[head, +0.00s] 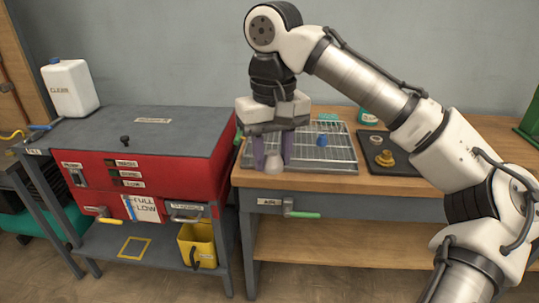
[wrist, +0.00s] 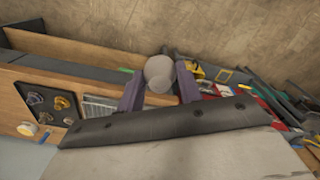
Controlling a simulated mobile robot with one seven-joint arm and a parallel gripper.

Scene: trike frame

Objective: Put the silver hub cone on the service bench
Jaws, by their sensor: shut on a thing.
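The silver hub cone (head: 274,165) is a small, light grey rounded piece between the fingertips of my gripper (head: 273,153). In the wrist view the cone (wrist: 159,72) sits between the two purple-grey fingers, and my gripper (wrist: 160,88) is shut on it. In the head view my gripper points down and overlaps the left front part of a wood-topped bench (head: 330,182), likely the service bench. The cone shows just above the bench's front edge in the picture. I cannot tell its height or whether it touches anything.
A wire rack (head: 335,155) with a blue piece (head: 322,139) lies on the bench behind my gripper. Right of it is a black tray (head: 375,142) with brass-coloured parts (head: 384,158). A red cabinet (head: 140,180) stands left, with a white jug (head: 70,88) behind.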

